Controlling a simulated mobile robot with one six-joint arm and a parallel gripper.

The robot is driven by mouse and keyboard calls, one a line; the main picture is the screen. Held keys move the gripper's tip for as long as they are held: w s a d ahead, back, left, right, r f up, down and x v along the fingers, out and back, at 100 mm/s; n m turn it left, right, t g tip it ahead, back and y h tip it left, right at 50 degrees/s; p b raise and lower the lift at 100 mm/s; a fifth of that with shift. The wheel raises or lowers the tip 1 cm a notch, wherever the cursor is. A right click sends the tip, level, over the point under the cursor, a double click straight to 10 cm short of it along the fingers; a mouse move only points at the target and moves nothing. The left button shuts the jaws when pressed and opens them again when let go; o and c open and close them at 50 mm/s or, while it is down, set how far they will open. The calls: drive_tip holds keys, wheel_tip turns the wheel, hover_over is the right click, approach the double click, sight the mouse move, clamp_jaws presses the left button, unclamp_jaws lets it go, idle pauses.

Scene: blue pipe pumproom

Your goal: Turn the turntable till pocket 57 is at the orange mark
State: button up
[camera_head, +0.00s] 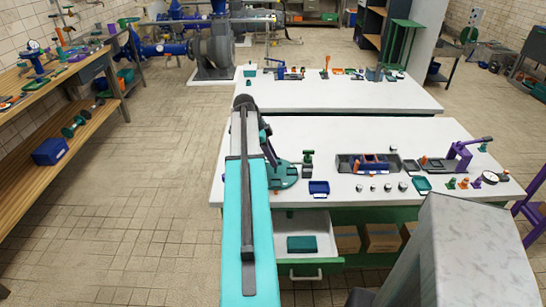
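A dark green round turntable (287,178) lies on the near white worktable, close to its left end. My teal and grey arm covers its left part. Dark parts at the far end of my arm come down beside the turntable's upper left edge. My gripper's fingers cannot be made out there, so I cannot tell whether they are open or touch the disc. Pocket numbers are too small to read, and the orange mark cannot be made out for sure.
A green upright fixture (308,160) and a blue tray (319,188) stand right of the turntable. Further right are a grey holder (347,165), several small metal parts, and a purple lever press (462,154). An open drawer (318,246) juts out below. Floor at left is clear.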

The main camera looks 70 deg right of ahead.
clamp_jaws()
drive_tip(key=shift+d, duration=0.25)
drive_tip(key=shift+a, duration=0.2)
drive_tip(key=shift+w, duration=0.1)
drive_tip(key=shift+a, duration=0.1)
